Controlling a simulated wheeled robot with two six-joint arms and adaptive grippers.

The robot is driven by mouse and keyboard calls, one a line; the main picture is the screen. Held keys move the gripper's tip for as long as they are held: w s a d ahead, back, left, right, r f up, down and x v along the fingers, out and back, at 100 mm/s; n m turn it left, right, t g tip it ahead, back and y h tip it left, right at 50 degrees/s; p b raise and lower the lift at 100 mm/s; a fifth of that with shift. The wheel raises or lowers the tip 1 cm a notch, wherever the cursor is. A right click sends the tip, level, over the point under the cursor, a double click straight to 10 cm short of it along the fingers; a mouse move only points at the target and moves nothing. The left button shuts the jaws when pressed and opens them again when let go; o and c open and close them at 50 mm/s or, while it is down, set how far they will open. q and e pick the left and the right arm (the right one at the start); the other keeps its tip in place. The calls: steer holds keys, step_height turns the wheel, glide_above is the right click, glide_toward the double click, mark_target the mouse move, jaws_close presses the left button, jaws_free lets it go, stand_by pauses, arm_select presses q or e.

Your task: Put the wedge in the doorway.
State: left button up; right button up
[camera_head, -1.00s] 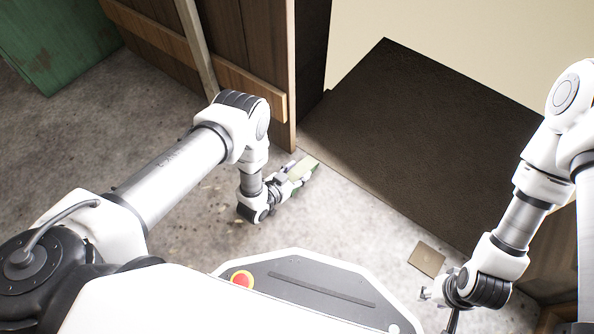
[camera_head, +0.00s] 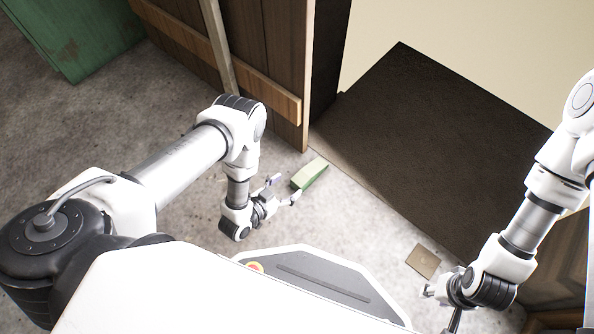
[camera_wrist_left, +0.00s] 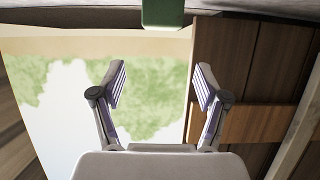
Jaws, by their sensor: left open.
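The green wedge (camera_head: 311,174) lies on the concrete floor at the near left corner of the doorway, just in front of the wooden door's end and beside the dark threshold. It also shows at the top of the left wrist view (camera_wrist_left: 162,14). My left gripper (camera_head: 284,189) is open and empty, a short way to the lower left of the wedge and apart from it. Its two spread fingers show in the left wrist view (camera_wrist_left: 161,84). My right gripper (camera_head: 436,289) is at the lower right, by the floor; its jaws are too small to read.
The brown plank door (camera_head: 285,60) stands at the doorway's left, with a dark mat-like floor (camera_head: 430,130) inside. A small tan square plate (camera_head: 423,261) lies on the floor near my right gripper. A green cabinet (camera_head: 75,35) stands at the upper left.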

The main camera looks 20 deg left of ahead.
arm_select(q)
steer(key=shift+s+a+r, duration=0.1)
steer(key=shift+s+a, duration=0.05)
steer(key=shift+s, duration=0.2)
steer(key=s+a+r+n+g+y, duration=0.2)
steer(key=s+a+r+g, duration=0.1)
steer(key=s+r+g, duration=0.3)
steer(key=s+a+r+n+g+y, duration=0.2)
steer(key=s+r+g, duration=0.4)
steer(key=s, duration=0.5)
steer(key=shift+s+a+r+g+y, duration=0.3)
steer(key=shift+a+r+g, duration=0.1)
steer(key=shift+r, duration=0.2)
